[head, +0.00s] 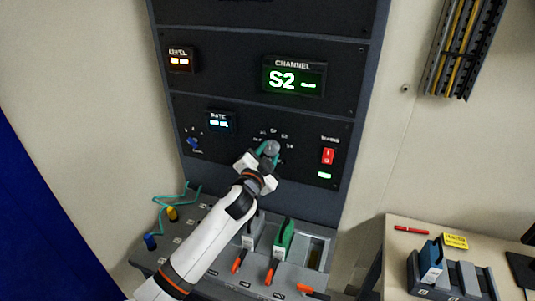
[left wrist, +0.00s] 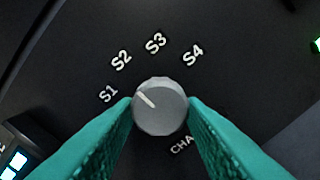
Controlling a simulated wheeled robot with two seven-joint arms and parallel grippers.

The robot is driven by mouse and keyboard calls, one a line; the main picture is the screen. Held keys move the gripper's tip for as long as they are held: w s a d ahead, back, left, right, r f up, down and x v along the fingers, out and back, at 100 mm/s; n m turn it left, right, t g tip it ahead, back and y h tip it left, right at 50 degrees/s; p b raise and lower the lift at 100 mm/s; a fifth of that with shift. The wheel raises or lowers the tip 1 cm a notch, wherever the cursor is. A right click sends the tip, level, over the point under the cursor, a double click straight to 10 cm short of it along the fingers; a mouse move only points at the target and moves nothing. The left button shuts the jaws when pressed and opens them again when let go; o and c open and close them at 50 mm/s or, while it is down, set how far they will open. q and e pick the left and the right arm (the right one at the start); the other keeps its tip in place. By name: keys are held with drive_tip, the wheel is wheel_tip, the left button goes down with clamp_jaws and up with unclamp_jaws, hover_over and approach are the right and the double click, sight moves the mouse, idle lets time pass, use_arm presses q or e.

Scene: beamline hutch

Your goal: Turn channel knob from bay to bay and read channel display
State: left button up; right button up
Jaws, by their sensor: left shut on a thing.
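The channel knob (left wrist: 160,106) is a round grey knob on the black panel, with labels S1 to S4 in an arc above it. Its white pointer line points up-left, between the S1 and S2 labels in the left wrist view. My left gripper (head: 268,152) is shut on the knob, with one teal finger on each side of it. The knob also shows in the head view (head: 271,147), partly covered by the gripper. My right gripper is not in view.
A blue knob (head: 193,144) is at the panel's left and a red switch (head: 328,156) at its right. Below, a grey console (head: 215,277) holds plugs, a teal cable and levers. A side table (head: 400,255) stands at right.

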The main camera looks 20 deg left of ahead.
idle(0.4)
use_arm(q)
drive_tip(key=o, duration=1)
drive_tip(key=s+b, duration=0.3)
drive_tip(key=s, duration=0.9)
drive_tip(key=shift+a, duration=0.25)
